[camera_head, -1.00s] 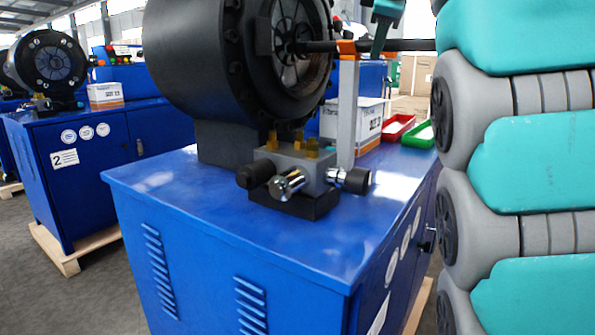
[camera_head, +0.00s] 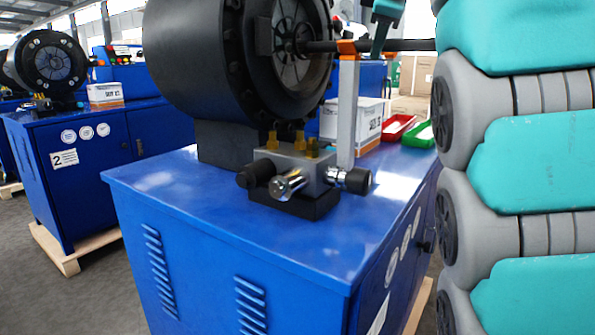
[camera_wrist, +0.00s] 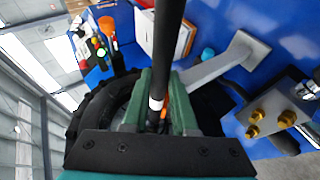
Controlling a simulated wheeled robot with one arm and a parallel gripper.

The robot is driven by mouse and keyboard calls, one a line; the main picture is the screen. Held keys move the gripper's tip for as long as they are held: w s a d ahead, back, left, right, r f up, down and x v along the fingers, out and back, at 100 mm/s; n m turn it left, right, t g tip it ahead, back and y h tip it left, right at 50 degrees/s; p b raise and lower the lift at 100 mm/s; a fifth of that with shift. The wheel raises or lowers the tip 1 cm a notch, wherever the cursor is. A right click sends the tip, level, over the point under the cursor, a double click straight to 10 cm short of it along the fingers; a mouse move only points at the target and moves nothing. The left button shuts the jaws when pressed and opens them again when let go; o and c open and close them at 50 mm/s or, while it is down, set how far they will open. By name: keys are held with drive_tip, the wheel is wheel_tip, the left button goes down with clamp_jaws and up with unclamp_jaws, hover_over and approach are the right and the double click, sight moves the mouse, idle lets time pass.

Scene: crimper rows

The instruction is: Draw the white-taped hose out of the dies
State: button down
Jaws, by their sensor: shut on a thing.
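The black hose (camera_head: 410,45) runs level from the die opening (camera_head: 291,45) of the crimper (camera_head: 205,70) to the right, over an orange-topped grey post (camera_head: 348,105). Its left end reaches into or up to the dies; how deep I cannot tell. My gripper (camera_head: 379,46) comes down on the hose just right of the post. In the wrist view the hose (camera_wrist: 167,45) lies between the green fingers of my gripper (camera_wrist: 162,95), which are shut on it. A white tape band (camera_wrist: 156,103) shows on the hose between the fingers.
A valve block with brass fittings (camera_head: 295,168) stands on the blue cabinet (camera_head: 230,230) in front of the crimper. A white box (camera_head: 368,125), a red tray (camera_head: 398,129) and a green tray (camera_head: 420,136) sit behind the post. Another crimper (camera_head: 50,62) stands at left.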

idle(0.4)
drive_tip(key=shift+r+p, duration=0.5)
drive_tip(key=shift+p, duration=0.05)
drive_tip(key=shift+d, duration=0.1)
drive_tip(key=s+d+b, duration=0.1)
drive_tip(key=s+d, duration=0.3)
drive_tip(key=d, duration=0.1)
drive_tip(key=shift+d+b, duration=0.4)
idle(0.5)
